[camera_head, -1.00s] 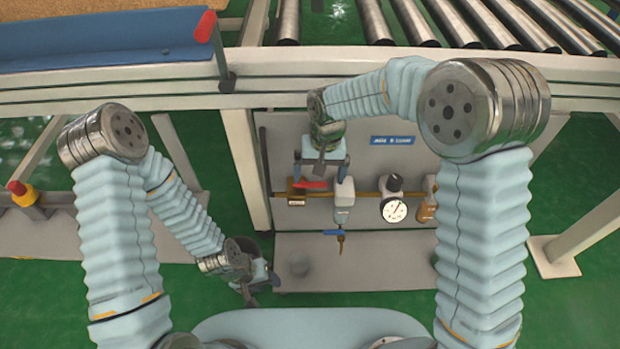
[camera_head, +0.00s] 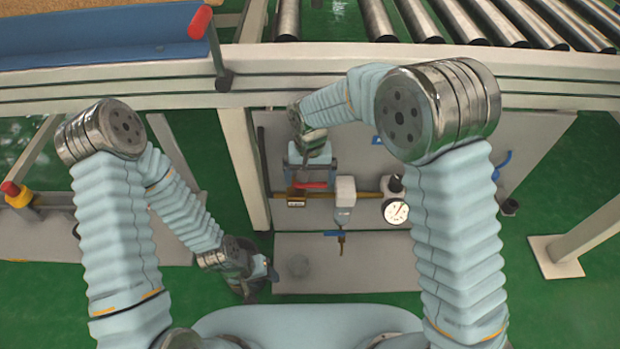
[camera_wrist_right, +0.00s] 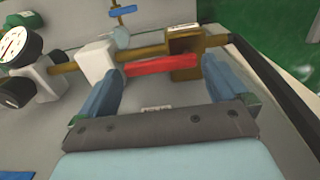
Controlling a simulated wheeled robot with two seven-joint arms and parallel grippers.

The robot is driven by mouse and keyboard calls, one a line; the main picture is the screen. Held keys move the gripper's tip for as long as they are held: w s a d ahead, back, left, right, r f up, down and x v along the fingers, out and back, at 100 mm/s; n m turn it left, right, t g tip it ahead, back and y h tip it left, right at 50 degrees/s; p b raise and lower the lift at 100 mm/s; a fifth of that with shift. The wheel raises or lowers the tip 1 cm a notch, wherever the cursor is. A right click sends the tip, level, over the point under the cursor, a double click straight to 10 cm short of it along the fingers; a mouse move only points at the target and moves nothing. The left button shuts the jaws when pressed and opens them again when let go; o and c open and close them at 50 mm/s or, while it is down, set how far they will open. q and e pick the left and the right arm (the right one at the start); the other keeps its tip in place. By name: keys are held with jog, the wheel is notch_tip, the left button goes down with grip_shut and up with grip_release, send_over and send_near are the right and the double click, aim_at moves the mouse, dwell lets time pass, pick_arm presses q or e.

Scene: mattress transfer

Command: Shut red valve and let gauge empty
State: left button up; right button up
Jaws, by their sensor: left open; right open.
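The red valve handle (camera_head: 314,186) lies roughly in line with the brass pipe (camera_head: 370,195) on the grey panel. In the right wrist view the handle (camera_wrist_right: 160,64) sits across the gap between my right gripper's (camera_wrist_right: 163,72) two blue fingers, which stand apart near its ends. I cannot tell whether they touch it. My right gripper (camera_head: 312,180) also shows at the valve in the head view. The round white gauge (camera_head: 396,211) is on the pipe to the right, partly beside my right arm; its needle is too small to read. My left gripper (camera_head: 257,277) hangs open and empty, low left of the panel.
A blue-handled tap (camera_head: 335,234) hangs below a white fitting (camera_head: 345,190) between valve and gauge. A grey lower plate (camera_head: 350,262) lies beneath. The roller conveyor frame (camera_head: 330,62) runs above, with a post (camera_head: 245,165) left of the panel.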

jog(key=shift+f, duration=0.5)
jog(key=shift+c, duration=0.3)
